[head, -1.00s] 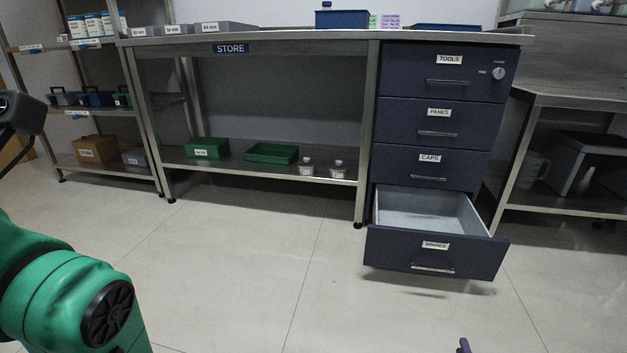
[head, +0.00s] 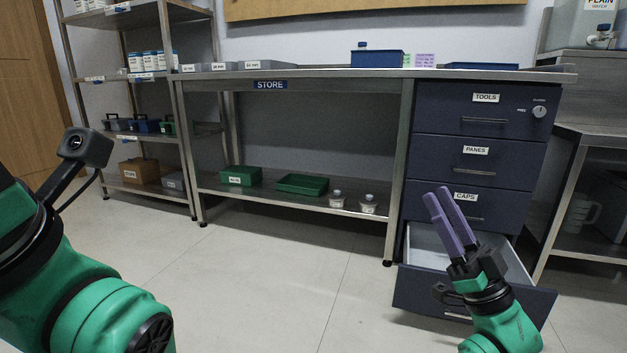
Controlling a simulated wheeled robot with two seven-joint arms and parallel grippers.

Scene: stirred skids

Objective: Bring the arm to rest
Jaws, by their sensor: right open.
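My right gripper (head: 440,207) is in the lower right of the head view, its purple fingers pointing up and apart a little. It is open and nothing shows between the fingers. It appears in front of the pulled-out bottom drawer (head: 414,286) and hides part of it, including its label. The part of the drawer's inside that shows looks empty. My left arm (head: 95,300) fills the lower left, green and black; its gripper fingers do not show.
A steel bench (head: 330,73) marked STORE stands ahead, with green trays (head: 302,184) and two jars on its lower shelf. The TOOLS, PANES and CAPS drawers (head: 480,108) are shut. A shelf rack (head: 120,78) stands at left. The floor in front is clear.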

